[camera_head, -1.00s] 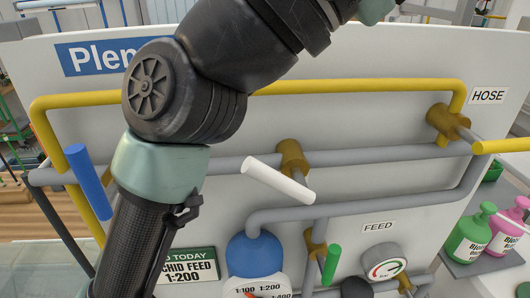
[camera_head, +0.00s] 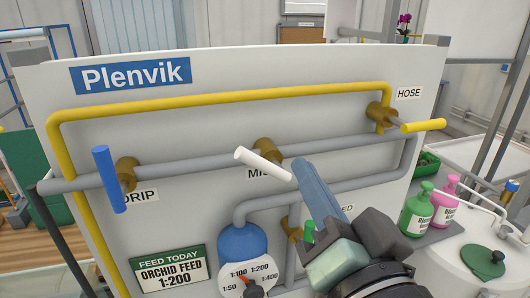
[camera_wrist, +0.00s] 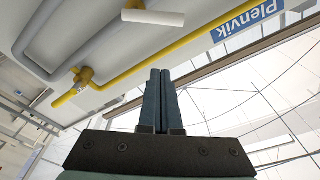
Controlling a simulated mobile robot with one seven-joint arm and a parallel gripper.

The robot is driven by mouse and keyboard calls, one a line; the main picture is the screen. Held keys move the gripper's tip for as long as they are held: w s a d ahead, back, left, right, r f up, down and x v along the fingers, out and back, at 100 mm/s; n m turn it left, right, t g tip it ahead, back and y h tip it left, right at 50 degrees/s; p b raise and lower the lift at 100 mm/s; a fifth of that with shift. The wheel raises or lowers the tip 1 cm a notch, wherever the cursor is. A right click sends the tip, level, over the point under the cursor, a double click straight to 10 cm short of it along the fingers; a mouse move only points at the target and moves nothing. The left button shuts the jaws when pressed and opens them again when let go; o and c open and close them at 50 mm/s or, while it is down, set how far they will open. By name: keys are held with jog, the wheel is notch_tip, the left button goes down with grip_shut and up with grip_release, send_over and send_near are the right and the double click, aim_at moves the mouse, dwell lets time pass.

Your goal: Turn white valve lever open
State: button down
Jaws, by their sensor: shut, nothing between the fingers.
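The white valve lever (camera_head: 263,164) sits in front of the brass valve (camera_head: 265,150) on the middle grey pipe. It slants down to the right across the pipe, above a partly hidden label. My gripper (camera_head: 303,165) is shut and empty, its fingers pointing up and left. The fingertips appear close to the lever's lower right end in the head view. In the wrist view, the white lever (camera_wrist: 153,18) lies beyond my shut fingertips (camera_wrist: 160,71), with a visible gap.
A blue lever (camera_head: 109,180) stands at the left by the drip label. A yellow lever (camera_head: 423,126) points right by the hose label. A green lever (camera_head: 308,231) is partly hidden behind my gripper. Bottles (camera_head: 418,212) stand at the right.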

jog(key=r+p, duration=0.2)
jog(key=p, duration=0.2)
send_over(256, 166)
jog(key=d, duration=0.4)
jog(key=f, duration=0.1)
jog(key=a+f+p, duration=0.1)
jog(key=a+f, duration=0.1)
jog(key=f, duration=0.1)
jog(key=shift+s+p, duration=0.35)
jog(key=shift+s+a+f+n+b, duration=0.15)
jog(key=shift+a+f+n+b, duration=0.25)
jog(key=shift+n+b, duration=0.85)
jog(key=n+b, duration=0.1)
jog(key=b, duration=0.1)
jog(key=f+n+y+b, duration=0.1)
jog(key=b, duration=0.1)
jog(key=shift+s+a+f, duration=0.15)
jog(key=shift+a, duration=0.25)
jog(key=n+b, duration=0.2)
jog(key=shift+s+a+f+n+b, duration=0.1)
jog(key=shift+a+f+n+b, duration=0.15)
jog(key=shift+a+f+b, duration=0.15)
